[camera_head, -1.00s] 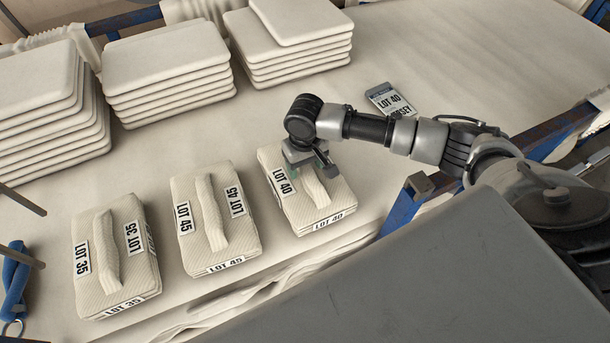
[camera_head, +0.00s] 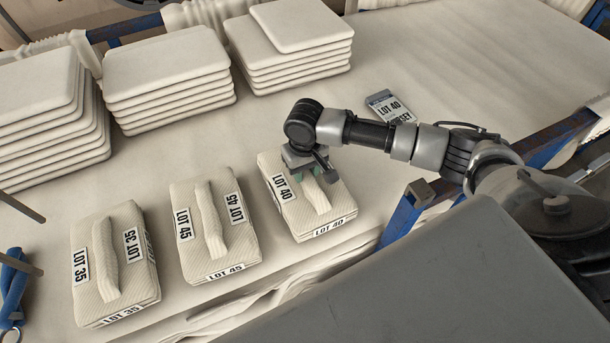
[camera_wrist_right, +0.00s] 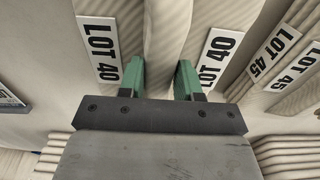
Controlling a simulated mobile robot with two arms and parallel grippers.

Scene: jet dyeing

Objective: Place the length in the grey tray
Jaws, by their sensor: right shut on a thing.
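The cream ribbed length marked LOT 40 (camera_head: 338,210) lies flat on the cloth-covered table, with a raised strap-like handle on top. My right gripper (camera_head: 312,174) is over it. In the right wrist view the green fingers of the right gripper (camera_wrist_right: 160,78) are closed on the handle (camera_wrist_right: 165,40), between two LOT 40 labels. The length appears to rest on the table. I cannot make out a grey tray for certain; a plain grey surface (camera_head: 440,275) fills the lower right of the head view. My left gripper is not in view.
Similar lengths marked LOT 45 (camera_head: 188,250) and LOT 35 (camera_head: 90,290) lie to the left. Stacks of folded cream cloth (camera_head: 165,65) stand behind. Blue-handled tool (camera_head: 12,285) is at left. The back right of the table is clear.

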